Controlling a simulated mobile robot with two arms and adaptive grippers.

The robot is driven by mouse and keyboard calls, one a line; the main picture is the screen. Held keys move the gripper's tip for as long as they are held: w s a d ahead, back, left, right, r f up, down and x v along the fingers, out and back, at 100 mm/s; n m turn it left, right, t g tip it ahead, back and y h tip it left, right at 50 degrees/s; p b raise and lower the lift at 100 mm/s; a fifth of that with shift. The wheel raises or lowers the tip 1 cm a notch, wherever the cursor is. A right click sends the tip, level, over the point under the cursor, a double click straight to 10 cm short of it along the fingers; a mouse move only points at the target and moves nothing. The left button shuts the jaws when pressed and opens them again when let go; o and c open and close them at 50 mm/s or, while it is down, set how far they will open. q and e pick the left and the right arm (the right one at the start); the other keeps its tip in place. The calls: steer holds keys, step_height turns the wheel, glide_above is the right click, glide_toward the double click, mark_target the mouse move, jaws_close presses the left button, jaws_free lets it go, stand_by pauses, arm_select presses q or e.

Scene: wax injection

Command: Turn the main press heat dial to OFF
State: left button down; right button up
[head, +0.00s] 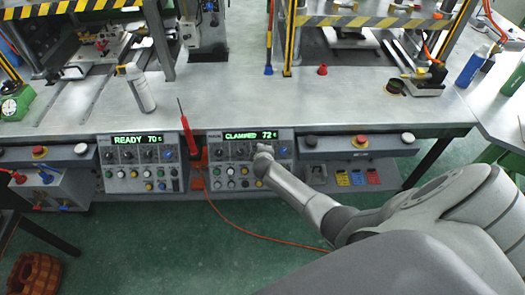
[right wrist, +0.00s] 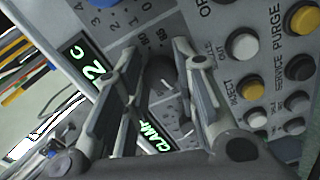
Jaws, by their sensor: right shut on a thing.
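The control panel (head: 218,172) on the right of the two is grey, with a green display (head: 250,135) that reads CLAMPED 72 C and a row of dark dials. My right gripper (head: 262,150) is at this panel, below the display, and hides part of the dial row. In the right wrist view its two fingers are closed around a dark round dial (right wrist: 160,74), with scale numbers such as 60 and 80 printed beside it. The fingers hide part of this dial, and I cannot read where its pointer stands. My left gripper is not in view.
Coloured push buttons (right wrist: 252,88) labelled INJECT, SERVICE and PURGE sit close beside the fingers. A second panel (head: 112,185) reads READY 70 C. A red tool (head: 186,135) stands between the panels. An emergency stop (head: 360,140) is on the right box.

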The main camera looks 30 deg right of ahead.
steer(key=shift+n+p, duration=0.4)
steer(key=shift+n, duration=1.2)
steer(key=o, duration=1)
steer(key=shift+r, duration=0.1)
steer(key=shift+v, duration=5.95)
